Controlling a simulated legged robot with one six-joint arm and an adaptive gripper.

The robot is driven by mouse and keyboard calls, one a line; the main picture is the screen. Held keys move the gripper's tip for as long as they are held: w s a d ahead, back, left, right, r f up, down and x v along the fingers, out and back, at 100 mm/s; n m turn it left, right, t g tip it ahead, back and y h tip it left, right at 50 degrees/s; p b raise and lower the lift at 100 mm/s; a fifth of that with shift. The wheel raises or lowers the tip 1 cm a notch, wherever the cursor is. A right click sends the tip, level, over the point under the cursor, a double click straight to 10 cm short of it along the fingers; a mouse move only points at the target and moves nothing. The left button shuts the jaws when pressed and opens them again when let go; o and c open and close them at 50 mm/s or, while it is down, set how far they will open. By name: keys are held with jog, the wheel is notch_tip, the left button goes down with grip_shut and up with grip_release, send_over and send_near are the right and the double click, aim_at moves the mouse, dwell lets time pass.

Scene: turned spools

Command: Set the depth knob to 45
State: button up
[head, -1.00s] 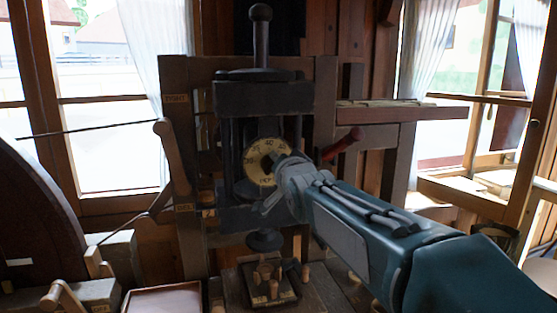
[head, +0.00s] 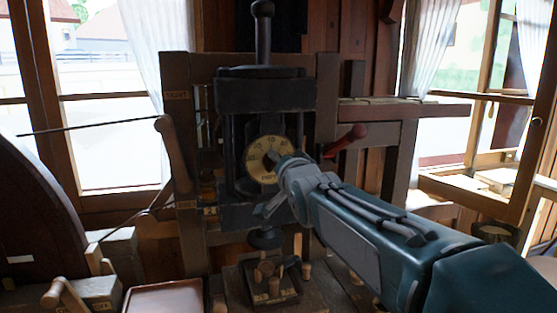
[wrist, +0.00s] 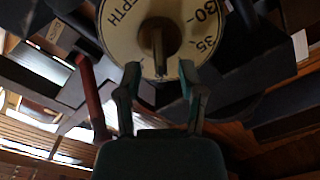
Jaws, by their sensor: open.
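The depth knob's round cream dial (head: 256,172) is on the front of the dark upright press, with dark numbers around its rim. In the wrist view the dial (wrist: 118,40) shows the word DEPTH and the numbers 30 and 35. A dark knob (wrist: 158,42) stands out from its middle. My gripper (wrist: 160,72) is open, its two fingers just below the knob and on either side of it, with no visible contact. In the head view my gripper (head: 275,190) covers the dial's lower right. The knob's exact setting cannot be read.
A red-handled lever (head: 345,140) juts out right of the dial, and it also shows left of my gripper in the wrist view (wrist: 92,98). A small block with several pegs (head: 270,282) stands below the press. A wooden lever (head: 172,155) is at the left post.

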jog(key=v, duration=1)
jog(key=shift+s+d+f, duration=0.1)
jog(key=shift+s, duration=0.05)
jog(key=s+d+f+n+g+h, duration=0.2)
jog(key=s+d+f+g, duration=0.4)
jog(key=s+f, duration=0.5)
jog(key=s+d+f+n+g+h, duration=0.2)
jog(key=s+d+f+g, duration=0.3)
jog(key=s+f, duration=0.7)
jog(key=shift+d+f+n+g+h, duration=0.4)
jog(key=shift+d+f+h, duration=0.1)
jog(key=shift+d+f, duration=0.2)
jog(key=shift+a+r, duration=0.1)
